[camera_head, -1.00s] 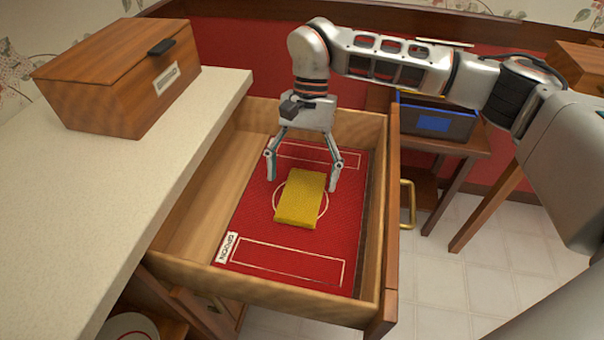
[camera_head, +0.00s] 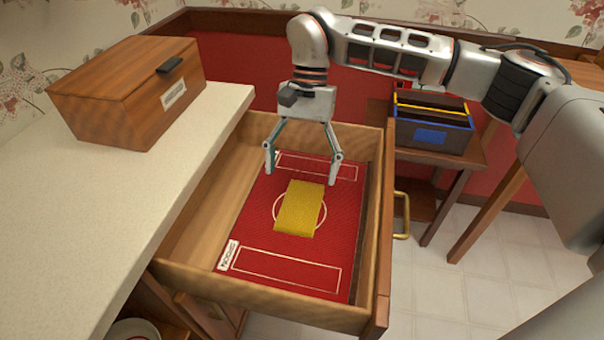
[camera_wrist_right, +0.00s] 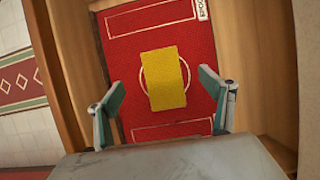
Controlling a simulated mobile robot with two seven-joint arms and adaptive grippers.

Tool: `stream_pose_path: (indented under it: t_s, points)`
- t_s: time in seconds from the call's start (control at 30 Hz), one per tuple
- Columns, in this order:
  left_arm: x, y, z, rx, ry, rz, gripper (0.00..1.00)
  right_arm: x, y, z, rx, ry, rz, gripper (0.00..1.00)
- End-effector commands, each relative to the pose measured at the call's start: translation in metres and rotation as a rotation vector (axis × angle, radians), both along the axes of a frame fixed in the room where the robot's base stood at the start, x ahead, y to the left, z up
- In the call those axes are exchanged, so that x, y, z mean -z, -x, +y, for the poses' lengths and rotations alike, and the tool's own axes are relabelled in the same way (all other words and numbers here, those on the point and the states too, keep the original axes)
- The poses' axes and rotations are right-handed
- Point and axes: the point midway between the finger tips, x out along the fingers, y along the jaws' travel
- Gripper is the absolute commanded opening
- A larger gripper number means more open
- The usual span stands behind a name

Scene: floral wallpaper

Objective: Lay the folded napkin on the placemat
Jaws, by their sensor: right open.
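The folded yellow napkin (camera_head: 301,208) lies flat on the red placemat (camera_head: 338,236), over the circle printed at its middle. The placemat lies inside an open wooden drawer. My right gripper (camera_head: 303,176) is open and empty, above the far end of the placemat and apart from the napkin. In the right wrist view the napkin (camera_wrist_right: 165,80) lies on the placemat (camera_wrist_right: 200,50) beyond the two spread fingers (camera_wrist_right: 168,110). My left gripper is not in view.
The open drawer (camera_head: 262,297) has raised wooden walls around the placemat. A counter (camera_head: 110,195) with a wooden box (camera_head: 130,95) is at the left. A dark bin (camera_head: 432,135) stands on a small table at the right.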

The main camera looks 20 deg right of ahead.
Motion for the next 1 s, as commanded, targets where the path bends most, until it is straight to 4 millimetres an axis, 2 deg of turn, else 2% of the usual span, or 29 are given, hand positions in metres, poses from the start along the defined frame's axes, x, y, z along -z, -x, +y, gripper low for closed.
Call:
stream_pose_path:
  t_s: [0.4, 1.0]
  points:
    - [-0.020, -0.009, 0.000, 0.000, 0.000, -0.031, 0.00, -0.032, 0.000, 0.000, 0.000, 0.000, -0.004, 0.81]
    - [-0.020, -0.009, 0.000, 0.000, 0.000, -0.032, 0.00, -0.033, 0.000, 0.000, 0.000, 0.000, 0.000, 0.81]
